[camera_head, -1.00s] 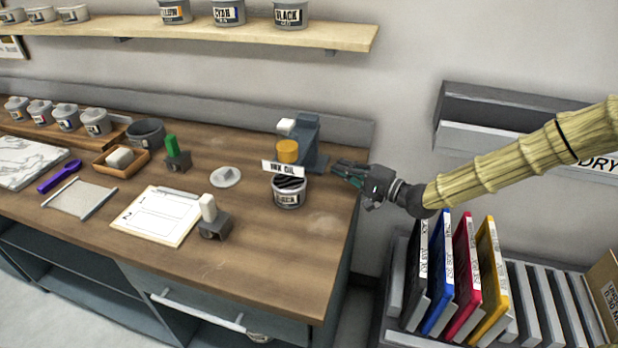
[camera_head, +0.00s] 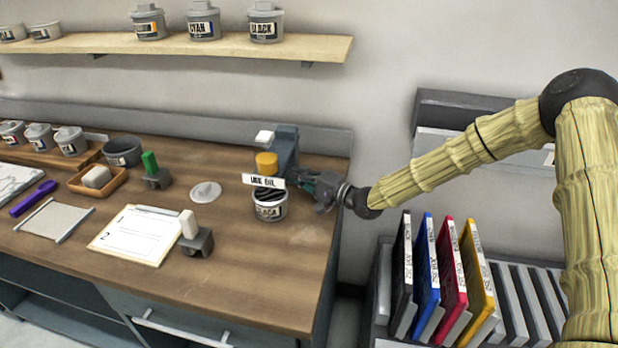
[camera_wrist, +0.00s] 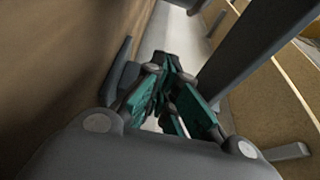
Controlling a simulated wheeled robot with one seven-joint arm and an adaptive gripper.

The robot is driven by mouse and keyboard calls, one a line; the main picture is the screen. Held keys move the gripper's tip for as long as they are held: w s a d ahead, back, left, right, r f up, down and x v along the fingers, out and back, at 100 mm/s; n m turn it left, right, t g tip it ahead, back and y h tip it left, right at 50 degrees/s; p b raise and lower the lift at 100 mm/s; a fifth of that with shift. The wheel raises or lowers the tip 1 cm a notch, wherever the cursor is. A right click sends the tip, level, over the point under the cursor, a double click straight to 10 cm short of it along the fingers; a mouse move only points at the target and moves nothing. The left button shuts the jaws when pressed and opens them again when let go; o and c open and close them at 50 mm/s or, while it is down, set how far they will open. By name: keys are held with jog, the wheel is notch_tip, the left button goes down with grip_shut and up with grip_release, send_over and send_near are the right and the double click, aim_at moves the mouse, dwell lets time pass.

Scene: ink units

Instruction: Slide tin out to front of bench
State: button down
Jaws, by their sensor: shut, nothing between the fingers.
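A grey tin (camera_head: 270,212) with a dark label and a black, glossy-looking top stands upright on the wooden bench (camera_head: 240,262). It sits in front of the ink oil dispenser (camera_head: 285,150), below its yellow-orange part and white "INK OIL" sign. My gripper (camera_head: 298,182) is just right of the tin and slightly behind it, beside the dispenser; I cannot tell whether it touches either. In the wrist view its teal fingers (camera_wrist: 172,88) are close together and hold nothing. The tin cannot be made out in the wrist view.
A stamp-like block (camera_head: 196,240), a clipboard (camera_head: 135,236) and a pale round lid (camera_head: 205,192) lie left of the tin. The bench front before the tin is clear. Coloured upright folders (camera_head: 452,270) stand right of the bench.

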jog(key=shift+w+a, duration=0.35)
jog(key=shift+a, duration=0.15)
jog(key=shift+s+a+r+p, duration=0.1)
jog(key=shift+s+a+p, duration=0.1)
jog(key=shift+p, duration=0.15)
jog(key=shift+s+a+p, duration=0.25)
jog(key=shift+s+p, duration=0.2)
jog(key=shift+s, duration=0.75)
jog(key=shift+s+a, duration=0.2)
jog(key=shift+s, duration=0.3)
